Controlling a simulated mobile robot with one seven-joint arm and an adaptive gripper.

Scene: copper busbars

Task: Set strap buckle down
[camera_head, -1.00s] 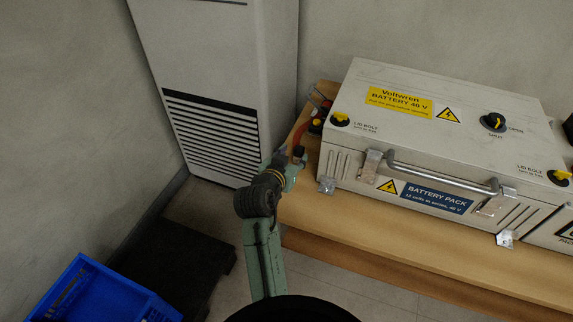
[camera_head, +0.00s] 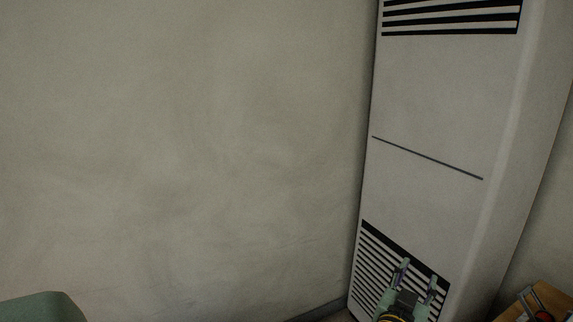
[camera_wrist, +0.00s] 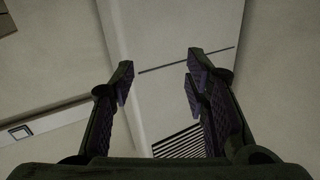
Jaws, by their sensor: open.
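My gripper (camera_head: 419,273) is low in the head view, in front of the lower grille of a tall white cabinet. Its two fingers are spread apart and point upward in the picture. In the wrist view my gripper (camera_wrist: 159,66) has a clear gap between its dark fingers, with only cabinet and wall behind, so it holds nothing. I cannot make out a strap buckle in either current view.
The tall white cabinet (camera_head: 435,105) stands against a bare wall (camera_head: 190,150). At the lower right corner a wooden bench top (camera_head: 553,296) shows, with a small red and dark item (camera_head: 543,316) cut off by the frame edge.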

